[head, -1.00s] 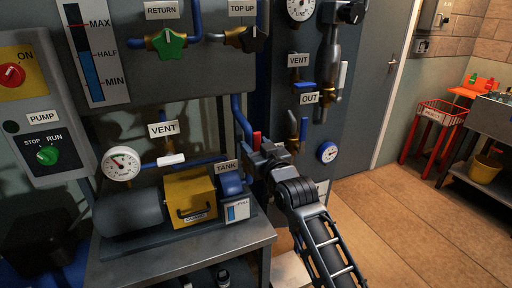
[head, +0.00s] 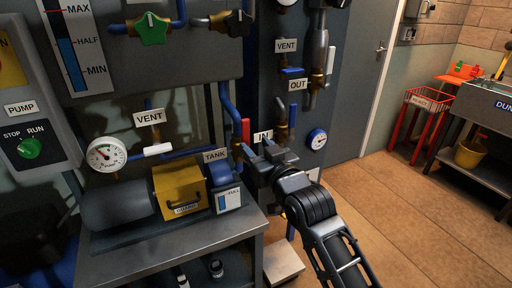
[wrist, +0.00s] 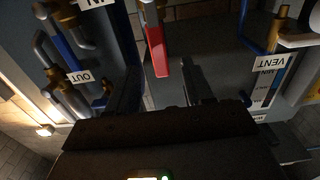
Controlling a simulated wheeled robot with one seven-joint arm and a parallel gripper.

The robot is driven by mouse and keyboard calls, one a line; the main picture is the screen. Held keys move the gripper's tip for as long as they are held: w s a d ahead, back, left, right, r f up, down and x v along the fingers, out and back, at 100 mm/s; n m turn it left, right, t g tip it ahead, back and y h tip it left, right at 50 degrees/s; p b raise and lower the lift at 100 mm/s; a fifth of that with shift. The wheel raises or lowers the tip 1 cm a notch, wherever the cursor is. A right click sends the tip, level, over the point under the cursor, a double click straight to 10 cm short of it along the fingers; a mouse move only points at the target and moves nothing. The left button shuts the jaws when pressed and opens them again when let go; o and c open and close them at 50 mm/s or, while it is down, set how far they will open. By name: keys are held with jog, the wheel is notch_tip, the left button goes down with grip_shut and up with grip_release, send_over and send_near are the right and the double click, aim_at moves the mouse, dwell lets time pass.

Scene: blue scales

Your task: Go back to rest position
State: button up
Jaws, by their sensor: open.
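My gripper (head: 256,150) is open and empty in front of the blue panel in the head view, with my arm reaching up from the lower right. In the wrist view its two dark fingers (wrist: 162,88) stand apart with nothing between them. A red handle (head: 245,130) is just up and left of the gripper, by the IN label (head: 263,136). The red handle (wrist: 158,52) also shows in the wrist view, beyond the fingers. The fingertips appear apart from it, though the distance is hard to judge.
A pump bench (head: 170,248) with a yellow guard (head: 180,190) and a blue tank (head: 222,174) stands left of my arm. Pipes and valves cover the panel. Open floor (head: 400,220) lies to the right, before a red reject basket (head: 430,100) and a yellow bucket (head: 469,154).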

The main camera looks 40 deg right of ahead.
dwell(0.3)
jog(key=s+a+f+n+y, duration=0.1)
jog(key=s+a+f, duration=0.2)
jog(key=s, duration=0.4)
jog(key=s+a+f+g+y, duration=0.1)
jog(key=s+a+f, duration=0.3)
jog(key=s, duration=0.3)
jog(key=s+a+f+n+y, duration=0.1)
jog(key=s+a+f, duration=0.2)
jog(key=s, duration=0.5)
jog(key=s+a+r+y, duration=0.1)
jog(key=s+a+r, duration=0.1)
jog(key=s, duration=0.7)
jog(key=s+a+r+n+g+y, duration=0.1)
jog(key=s+a+r, duration=0.1)
jog(key=s, duration=0.8)
jog(key=shift+a+r+g, duration=0.15)
jog(key=shift+a+g, duration=0.15)
jog(key=shift+a, duration=0.5)
